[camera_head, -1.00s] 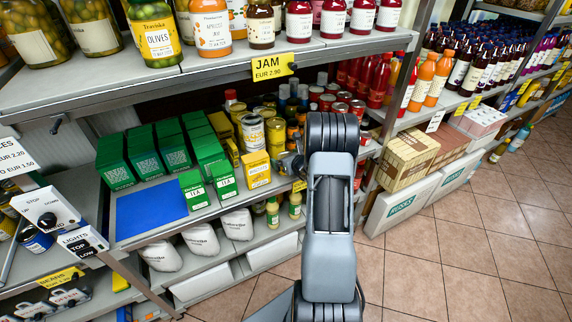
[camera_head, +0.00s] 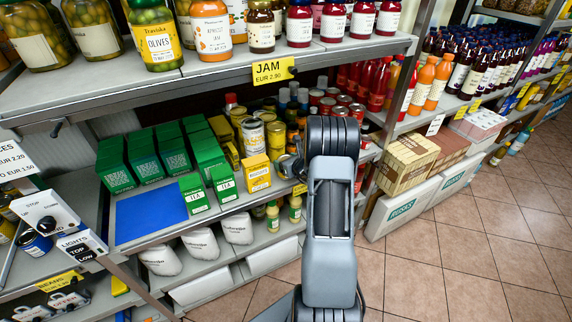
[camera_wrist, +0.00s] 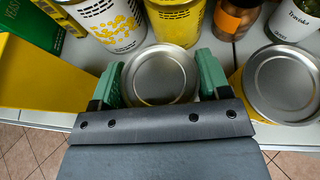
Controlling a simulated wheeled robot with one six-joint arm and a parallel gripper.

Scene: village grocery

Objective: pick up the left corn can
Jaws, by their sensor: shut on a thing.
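In the wrist view my gripper (camera_wrist: 160,82) has its green fingers on the left and right sides of a can (camera_wrist: 162,72) with a plain silver lid. The fingers are closed against it, and it stands upright as far as I can see. Its label is hidden. A second silver-lidded can (camera_wrist: 284,84) with a yellow side stands just right of the right finger. A can with yellow spots on a white label (camera_wrist: 112,24) stands behind the held one, to the left. In the head view my arm covers the fingertips and the held can.
A yellow box (camera_wrist: 40,75) is close on the left in the wrist view. More cans and jars stand close behind. In the head view the upper shelf with the JAM sign (camera_head: 272,71) overhangs this shelf. Green boxes (camera_head: 145,155) and a bare blue patch (camera_head: 150,214) lie left.

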